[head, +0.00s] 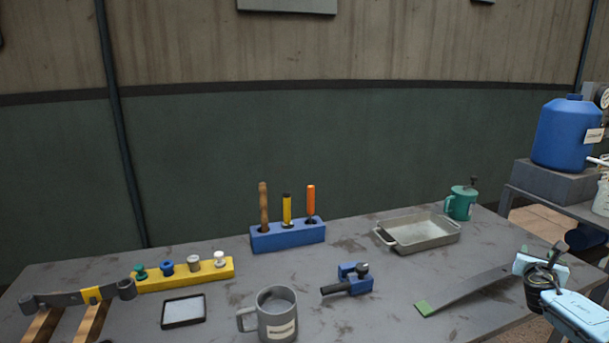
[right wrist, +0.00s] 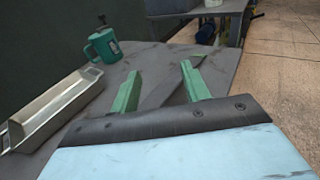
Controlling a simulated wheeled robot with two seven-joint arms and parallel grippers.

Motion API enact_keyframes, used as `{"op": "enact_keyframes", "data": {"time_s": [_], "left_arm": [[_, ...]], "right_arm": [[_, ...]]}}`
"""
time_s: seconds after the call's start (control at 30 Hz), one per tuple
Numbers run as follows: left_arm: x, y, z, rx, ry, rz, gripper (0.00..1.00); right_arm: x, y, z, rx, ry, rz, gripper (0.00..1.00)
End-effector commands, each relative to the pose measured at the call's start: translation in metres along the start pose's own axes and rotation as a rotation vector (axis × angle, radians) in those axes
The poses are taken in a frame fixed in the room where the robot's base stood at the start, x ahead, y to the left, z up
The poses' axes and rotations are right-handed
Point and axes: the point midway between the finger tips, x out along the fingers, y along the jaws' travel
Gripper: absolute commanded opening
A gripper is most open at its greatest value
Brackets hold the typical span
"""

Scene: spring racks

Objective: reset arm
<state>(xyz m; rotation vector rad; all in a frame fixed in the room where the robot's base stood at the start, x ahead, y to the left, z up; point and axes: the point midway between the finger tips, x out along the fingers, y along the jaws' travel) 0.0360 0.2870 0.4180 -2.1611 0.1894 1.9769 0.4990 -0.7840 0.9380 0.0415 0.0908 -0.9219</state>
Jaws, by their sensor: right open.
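My right gripper (head: 541,255) is at the right edge of the head view, above the right end of the table. In the right wrist view its two green fingers (right wrist: 160,86) stand apart with nothing held between them. A flat grey strip with a green end (head: 466,292) lies on the table just left of the gripper in the head view. Part of a grey strip shows beyond the fingers in the wrist view. My left gripper is not in view.
The grey table (head: 400,275) holds a metal tray (head: 425,238), green mug (head: 460,204), grey mug (head: 277,316), blue tool block (head: 287,238), blue clamp-like tool (head: 350,280), yellow rack (head: 185,275) and black-rimmed dish (head: 184,311). A blue container (head: 566,133) stands on a side bench.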

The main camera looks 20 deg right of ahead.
Motion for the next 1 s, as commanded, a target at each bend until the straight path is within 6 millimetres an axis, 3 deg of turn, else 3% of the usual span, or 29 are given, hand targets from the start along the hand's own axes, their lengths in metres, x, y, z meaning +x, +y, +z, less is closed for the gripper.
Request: {"op": "enact_keyframes", "data": {"time_s": [0.03, 0.1, 0.27, 0.4, 0.6, 0.77, 0.8, 1.0], "left_arm": [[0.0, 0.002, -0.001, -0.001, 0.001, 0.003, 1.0], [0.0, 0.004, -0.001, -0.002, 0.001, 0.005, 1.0], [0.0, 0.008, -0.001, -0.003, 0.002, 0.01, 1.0], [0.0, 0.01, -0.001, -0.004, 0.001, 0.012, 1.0], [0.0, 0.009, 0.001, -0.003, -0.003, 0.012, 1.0], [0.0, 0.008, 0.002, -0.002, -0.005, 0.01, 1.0], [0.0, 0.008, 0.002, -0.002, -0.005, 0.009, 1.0], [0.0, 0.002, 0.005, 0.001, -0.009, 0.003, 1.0]], "right_arm": [[-0.006, -0.024, -0.037, 0.085, 0.072, -0.023, 0.46], [-0.017, -0.053, -0.078, 0.226, 0.156, -0.062, 0.46], [-0.048, -0.122, -0.156, 0.533, 0.3, -0.193, 0.46], [-0.085, -0.191, -0.212, 0.814, 0.375, -0.356, 0.46], [-0.138, -0.279, -0.258, 1.167, 0.378, -0.59, 0.46], [-0.178, -0.343, -0.275, 1.406, 0.314, -0.76, 0.46], [-0.189, -0.328, -0.296, 1.423, 0.345, -0.773, 0.46], [-0.255, -0.298, -0.374, 1.466, 0.443, -0.867, 0.46]]}}
